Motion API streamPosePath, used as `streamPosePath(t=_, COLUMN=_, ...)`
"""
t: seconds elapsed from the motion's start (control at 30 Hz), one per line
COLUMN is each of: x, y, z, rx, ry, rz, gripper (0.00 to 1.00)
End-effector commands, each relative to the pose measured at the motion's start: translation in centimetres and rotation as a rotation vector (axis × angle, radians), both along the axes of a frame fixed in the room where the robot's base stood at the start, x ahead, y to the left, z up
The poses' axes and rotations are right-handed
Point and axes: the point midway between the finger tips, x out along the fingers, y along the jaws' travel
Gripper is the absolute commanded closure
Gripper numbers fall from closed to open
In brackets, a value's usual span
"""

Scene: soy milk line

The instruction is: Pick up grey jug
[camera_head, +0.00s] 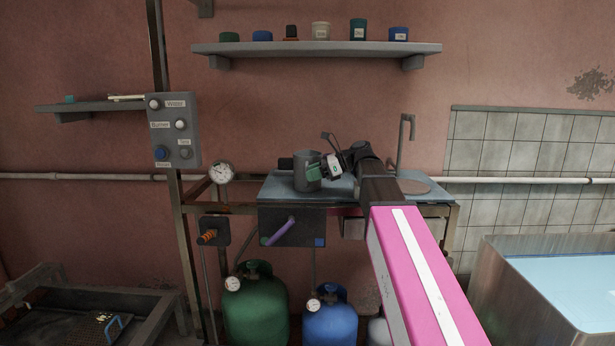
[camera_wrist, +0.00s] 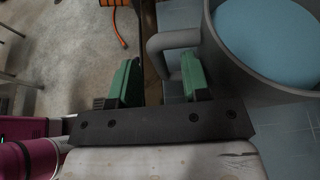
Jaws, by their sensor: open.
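The grey jug (camera_head: 307,169) stands upright on the blue-grey worktop in the head view. In the wrist view the jug (camera_wrist: 223,68) is at the upper right, with pale blue showing inside its rim. Its handle (camera_wrist: 157,48) points left, toward the space between my fingers. My gripper (camera_wrist: 157,80) is open, with green fingertips either side of the handle's outer part; whether they touch it I cannot tell. In the head view my gripper (camera_head: 322,170) is at the jug's right side and partly covers it.
The worktop (camera_head: 345,187) has a round plate and a tap (camera_head: 403,145) at its right. A control panel (camera_head: 174,131) stands left. A green gas cylinder (camera_head: 256,305) and a blue one (camera_head: 331,318) stand below. A metal tank (camera_head: 545,285) is at the right. A shelf (camera_head: 320,48) hangs above.

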Motion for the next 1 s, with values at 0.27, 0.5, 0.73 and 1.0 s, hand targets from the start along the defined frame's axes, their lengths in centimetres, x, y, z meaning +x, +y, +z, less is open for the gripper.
streamPosePath(t=0.27, x=0.06, y=1.26, z=-0.53, rx=-0.001, ry=-0.001, rz=-0.001, gripper=0.57)
streamPosePath(t=0.5, x=0.05, y=1.24, z=-0.53, rx=-0.001, ry=-0.001, rz=-0.001, gripper=1.0)
streamPosePath(t=0.73, x=0.04, y=1.24, z=-0.53, rx=-0.001, ry=-0.001, rz=0.0, gripper=1.0)
streamPosePath(t=1.0, x=0.04, y=1.23, z=-0.52, rx=-0.001, ry=-0.001, rz=0.0, gripper=1.0)
